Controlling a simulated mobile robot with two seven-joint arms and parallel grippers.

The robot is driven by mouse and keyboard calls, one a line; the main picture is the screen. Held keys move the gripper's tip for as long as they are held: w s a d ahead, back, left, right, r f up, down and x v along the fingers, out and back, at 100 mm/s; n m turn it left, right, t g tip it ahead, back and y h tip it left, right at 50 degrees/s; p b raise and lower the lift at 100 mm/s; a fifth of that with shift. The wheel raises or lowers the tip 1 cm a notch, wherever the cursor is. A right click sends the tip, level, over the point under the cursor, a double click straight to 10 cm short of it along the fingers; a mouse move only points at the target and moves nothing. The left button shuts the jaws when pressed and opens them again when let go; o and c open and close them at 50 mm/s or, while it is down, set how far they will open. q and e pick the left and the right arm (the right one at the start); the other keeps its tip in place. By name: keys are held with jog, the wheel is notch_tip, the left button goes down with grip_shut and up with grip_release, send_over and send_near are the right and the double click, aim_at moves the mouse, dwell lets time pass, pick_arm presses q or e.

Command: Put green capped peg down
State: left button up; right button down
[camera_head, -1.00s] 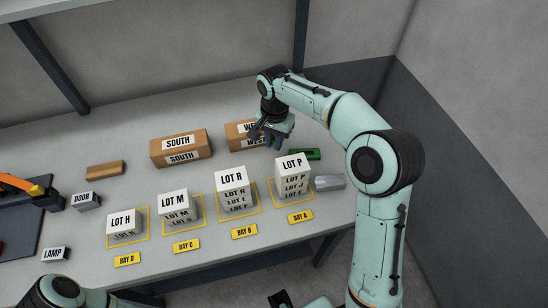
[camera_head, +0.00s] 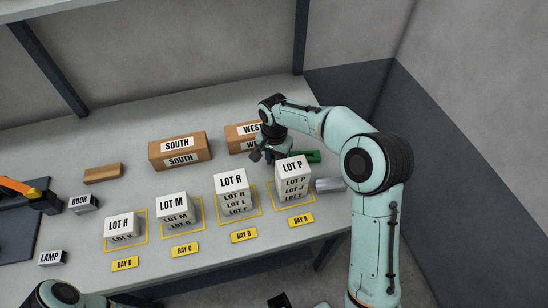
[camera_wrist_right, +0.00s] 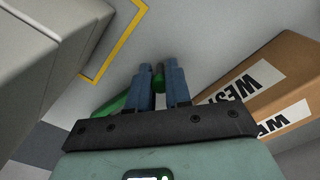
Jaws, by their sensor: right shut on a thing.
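My right gripper (camera_head: 270,157) is low over the back right of the table, in front of the WEST box and behind the LOT P stack. In the right wrist view its blue fingers (camera_wrist_right: 159,82) are shut on a small green-capped peg (camera_wrist_right: 158,80).
A green block (camera_head: 307,156) lies just right of the gripper. The WEST box (camera_head: 236,140) and SOUTH box (camera_head: 180,150) stand behind. The LOT P stack (camera_head: 293,178) and LOT R stack (camera_head: 232,192) stand in front.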

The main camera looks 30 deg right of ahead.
jog(key=c, duration=1.1)
grip_release()
jog(key=shift+o, duration=0.2)
notch_tip(320, 180, up, 12)
jog(key=p, duration=0.1)
jog(key=shift+r+p, duration=0.15)
jog(key=shift+p, duration=0.25)
